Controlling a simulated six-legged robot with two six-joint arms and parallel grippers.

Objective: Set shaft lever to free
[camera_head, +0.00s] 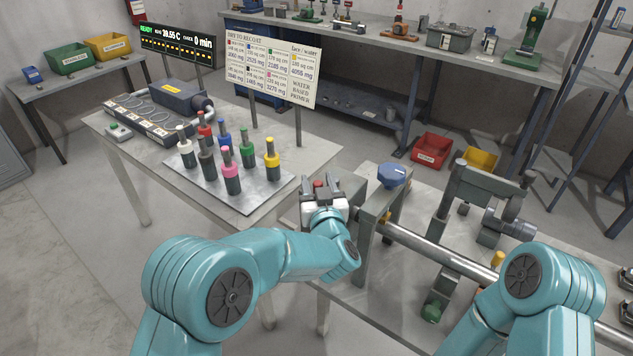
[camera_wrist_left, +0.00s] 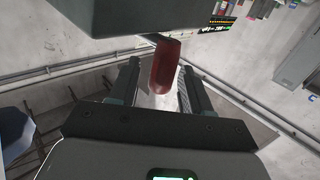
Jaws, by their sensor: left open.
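The shaft lever shows as a red handle (camera_wrist_left: 165,65) in the left wrist view, hanging from a dark grey block (camera_wrist_left: 120,18). In the head view only a small red tip (camera_head: 318,184) shows at my left gripper (camera_head: 320,188). The gripper is open, with one finger on each side of the red handle in the wrist picture; I cannot tell whether either touches it. The long steel shaft (camera_head: 440,255) runs from a grey upright stand (camera_head: 372,208) toward the lower right. My right gripper is out of view; only its arm shows.
A table on the left holds a tray (camera_head: 245,200) of several coloured bottles and a sign (camera_head: 271,66). Bare floor lies between the tables.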

